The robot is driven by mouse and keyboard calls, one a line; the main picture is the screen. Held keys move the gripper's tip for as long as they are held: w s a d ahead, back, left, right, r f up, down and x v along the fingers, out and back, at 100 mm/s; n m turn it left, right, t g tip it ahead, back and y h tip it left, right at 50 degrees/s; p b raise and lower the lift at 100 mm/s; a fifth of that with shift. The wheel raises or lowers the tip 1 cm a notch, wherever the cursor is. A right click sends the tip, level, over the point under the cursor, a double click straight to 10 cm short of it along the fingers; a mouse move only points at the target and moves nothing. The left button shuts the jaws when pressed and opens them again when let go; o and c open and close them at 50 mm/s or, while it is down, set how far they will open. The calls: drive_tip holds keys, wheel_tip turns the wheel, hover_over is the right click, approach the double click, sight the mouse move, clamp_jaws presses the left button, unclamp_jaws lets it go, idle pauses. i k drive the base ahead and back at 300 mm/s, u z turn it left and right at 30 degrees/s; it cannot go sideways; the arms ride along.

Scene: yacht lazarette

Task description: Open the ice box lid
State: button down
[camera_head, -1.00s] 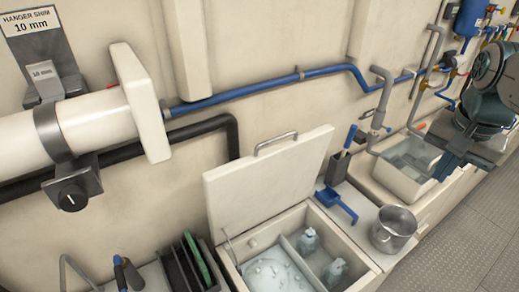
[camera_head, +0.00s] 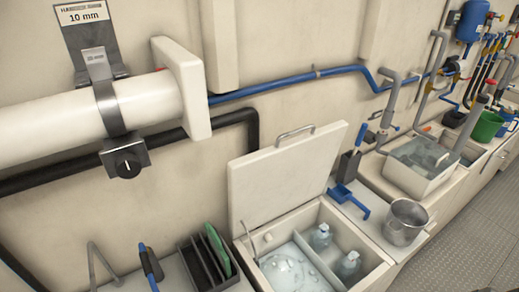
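The ice box lid (camera_head: 285,178) is a cream panel with a metal bar handle (camera_head: 295,133) at its top edge. It stands raised, leaning back near the wall behind the box. A thin stay (camera_head: 246,242) shows at its left side. The ice box (camera_head: 352,227) below is uncovered. It has an ice-filled left part (camera_head: 290,270) and a right part holding two clear bottles (camera_head: 321,237). My gripper is not in view, and nothing of mine touches the lid.
Right of the box are a blue scoop (camera_head: 350,200), a metal pot (camera_head: 405,222) and a sink (camera_head: 420,168). A rack (camera_head: 207,265) with a green board stands to the left. A large white pipe (camera_head: 70,122) runs above. Grey floor (camera_head: 455,245) lies clear at right.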

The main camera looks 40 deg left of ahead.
sight(265, 184)
drive_tip(key=k, duration=0.7)
drive_tip(key=z, duration=1.05)
drive_tip(key=i, duration=0.85)
drive_tip(key=u, duration=2.55)
drive_tip(key=i, duration=0.5)
drive_tip(key=u, duration=0.1)
